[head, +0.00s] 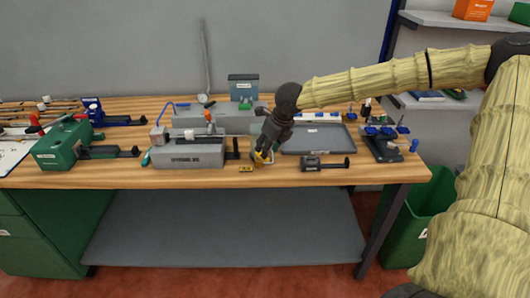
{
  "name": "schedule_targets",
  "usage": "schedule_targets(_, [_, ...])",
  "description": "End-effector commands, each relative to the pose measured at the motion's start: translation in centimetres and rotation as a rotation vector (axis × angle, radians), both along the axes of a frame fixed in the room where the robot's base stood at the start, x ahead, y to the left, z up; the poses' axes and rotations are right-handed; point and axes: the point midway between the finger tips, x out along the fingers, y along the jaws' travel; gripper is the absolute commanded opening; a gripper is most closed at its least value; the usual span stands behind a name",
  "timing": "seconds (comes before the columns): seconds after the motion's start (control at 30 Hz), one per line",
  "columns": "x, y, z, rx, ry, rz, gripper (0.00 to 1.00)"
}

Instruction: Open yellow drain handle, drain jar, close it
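My gripper (265,148) points down over the front middle of the workbench, just right of a grey box-shaped unit (187,154). A small yellow part (262,155) shows right at my fingertips; I take it to be the yellow handle, but it is too small to tell its position. Whether my fingers touch it or are closed around it cannot be told. A pale small form (262,163) lies just below, partly hidden by my gripper; I cannot tell whether it is the jar. A small yellow tag (246,169) lies on the bench in front.
A grey tray (319,139) lies right of my gripper, with a small dark device (325,164) before it. A green machine (66,144) stands at the left. A dark stand with blue parts (382,145) is at the right. A green bin (418,222) stands beside the bench.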

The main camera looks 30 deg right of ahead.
Motion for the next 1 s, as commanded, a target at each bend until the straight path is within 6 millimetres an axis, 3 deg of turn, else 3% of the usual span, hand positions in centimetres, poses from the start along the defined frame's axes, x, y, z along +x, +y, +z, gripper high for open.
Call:
schedule_targets(0.4, [1.2,0.2,-3.1,0.0,0.001,0.0,0.36])
schedule_targets(0.83, [1.4,0.3,-3.5,0.0,0.0,0.0,0.36])
schedule_targets(0.87, [1.4,0.3,-3.5,0.0,0.0,0.0,0.34])
schedule_targets(1.0, [1.4,0.3,-3.5,0.0,0.0,0.0,0.08])
